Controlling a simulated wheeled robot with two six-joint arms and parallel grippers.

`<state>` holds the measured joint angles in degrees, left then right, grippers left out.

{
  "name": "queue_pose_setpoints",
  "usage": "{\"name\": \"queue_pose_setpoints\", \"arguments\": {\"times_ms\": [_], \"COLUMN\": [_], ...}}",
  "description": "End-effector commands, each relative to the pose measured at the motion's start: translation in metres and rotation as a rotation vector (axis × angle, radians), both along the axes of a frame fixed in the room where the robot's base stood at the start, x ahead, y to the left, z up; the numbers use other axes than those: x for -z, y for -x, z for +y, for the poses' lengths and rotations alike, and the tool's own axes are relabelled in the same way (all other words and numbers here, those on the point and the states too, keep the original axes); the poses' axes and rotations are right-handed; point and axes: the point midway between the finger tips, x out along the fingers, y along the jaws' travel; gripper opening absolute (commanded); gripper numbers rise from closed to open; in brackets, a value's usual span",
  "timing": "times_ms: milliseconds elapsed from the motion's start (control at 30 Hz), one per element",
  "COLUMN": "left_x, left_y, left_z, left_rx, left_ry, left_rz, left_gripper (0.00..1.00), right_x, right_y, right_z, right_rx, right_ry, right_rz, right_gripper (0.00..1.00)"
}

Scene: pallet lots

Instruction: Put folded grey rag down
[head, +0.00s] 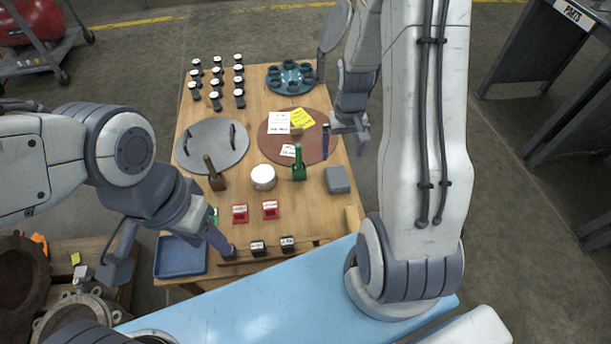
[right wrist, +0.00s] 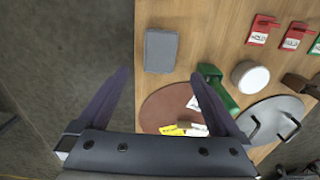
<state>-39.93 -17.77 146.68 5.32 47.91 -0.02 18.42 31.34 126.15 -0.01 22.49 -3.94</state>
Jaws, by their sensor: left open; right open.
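The folded grey rag (head: 338,180) lies flat on the right side of the wooden table, near its edge. In the right wrist view the rag (right wrist: 161,50) lies just beyond the fingertips, with its whole top showing. My right gripper (right wrist: 160,76) is open and empty; the rag is apart from its fingers. In the head view the right gripper (head: 344,152) hangs by the table's right edge. My left gripper (head: 167,258) is open at the table's front left, around the area of a blue tray (head: 180,272), with nothing seen in it.
A red-brown disc (head: 275,150) with notes, a green item (head: 299,172) and a white round container (head: 263,177) stand left of the rag. Bare wood shows around the rag.

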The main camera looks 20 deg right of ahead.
Motion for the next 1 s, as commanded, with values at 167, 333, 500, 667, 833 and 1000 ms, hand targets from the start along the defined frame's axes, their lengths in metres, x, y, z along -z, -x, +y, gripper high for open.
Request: {"name": "queue_pose_setpoints", "arguments": {"times_ms": [167,333,500,667,833,1000], "left_x": [0.000,0.000,0.000,0.000,0.000,0.000], "left_y": [0.000,0.000,0.000,0.000,0.000,0.000], "left_z": [0.000,0.000,0.000,0.000,0.000,0.000], "left_rx": [0.000,0.000,0.000,0.000,0.000,0.000], "left_ry": [0.000,0.000,0.000,0.000,0.000,0.000], "left_rz": [0.000,0.000,0.000,0.000,0.000,0.000], "left_gripper": [0.50,0.50,0.50,0.50,0.50,0.50], "right_x": [-0.029,-0.090,-0.136,-0.156,-0.162,-0.162], "right_y": [-0.002,0.031,0.106,0.163,0.188,0.189], "right_z": [0.045,0.145,0.218,0.242,0.246,0.246], "right_rx": [-0.107,-0.370,-0.640,-0.816,-0.888,-0.891], "right_ry": [-0.001,-0.017,-0.048,-0.073,-0.084,-0.084], "right_rz": [-0.015,-0.037,-0.045,-0.044,-0.039,-0.038], "right_gripper": [1.00,1.00,1.00,1.00,1.00,1.00]}}
